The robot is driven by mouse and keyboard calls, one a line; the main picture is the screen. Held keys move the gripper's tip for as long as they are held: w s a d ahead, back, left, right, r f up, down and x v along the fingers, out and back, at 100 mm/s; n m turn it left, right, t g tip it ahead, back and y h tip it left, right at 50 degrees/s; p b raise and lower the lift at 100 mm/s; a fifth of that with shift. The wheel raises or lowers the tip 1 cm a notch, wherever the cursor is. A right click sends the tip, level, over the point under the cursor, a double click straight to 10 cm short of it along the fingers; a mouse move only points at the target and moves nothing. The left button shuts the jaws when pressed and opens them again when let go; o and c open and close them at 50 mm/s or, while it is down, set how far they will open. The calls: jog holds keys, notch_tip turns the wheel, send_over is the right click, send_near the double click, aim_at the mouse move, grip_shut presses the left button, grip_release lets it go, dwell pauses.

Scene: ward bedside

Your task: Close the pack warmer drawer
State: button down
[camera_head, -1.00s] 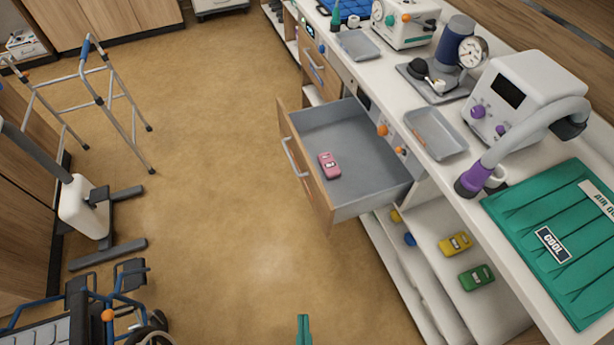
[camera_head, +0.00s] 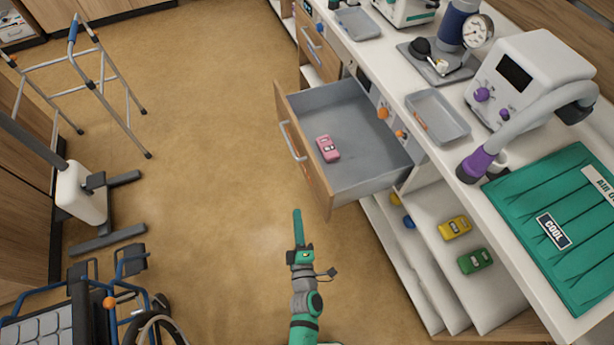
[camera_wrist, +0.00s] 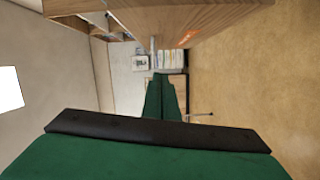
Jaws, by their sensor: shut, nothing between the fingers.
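The pack warmer drawer (camera_head: 370,178) is pulled out of the counter, with its wooden front (camera_head: 303,150) and grey handle (camera_head: 290,141) facing left over the floor. A pink car-shaped item (camera_head: 327,148) lies inside it near the front. My gripper (camera_head: 297,212) is above the floor, below and left of the drawer's near corner, apart from it. Its green fingers are together and empty; they also show in the wrist view (camera_wrist: 161,97). In the wrist view a wooden panel (camera_wrist: 190,18) fills the top; I cannot tell whether it is the drawer front.
The counter (camera_head: 440,165) holds a grey tray (camera_head: 440,117), a white machine with a hose (camera_head: 530,75) and a green pad (camera_head: 560,235). Yellow (camera_head: 455,227) and green (camera_head: 474,261) items lie on the shelf below. A walker (camera_head: 90,80) and wheelchair (camera_head: 90,310) stand left. Floor between is clear.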

jog(key=w+d+f+n, duration=0.1)
jog(key=w+d, duration=0.3)
jog(key=w, duration=1.1)
jog(key=shift+w+n, duration=0.35)
jog(key=shift+n, duration=0.45)
jog(key=shift+w, duration=0.1)
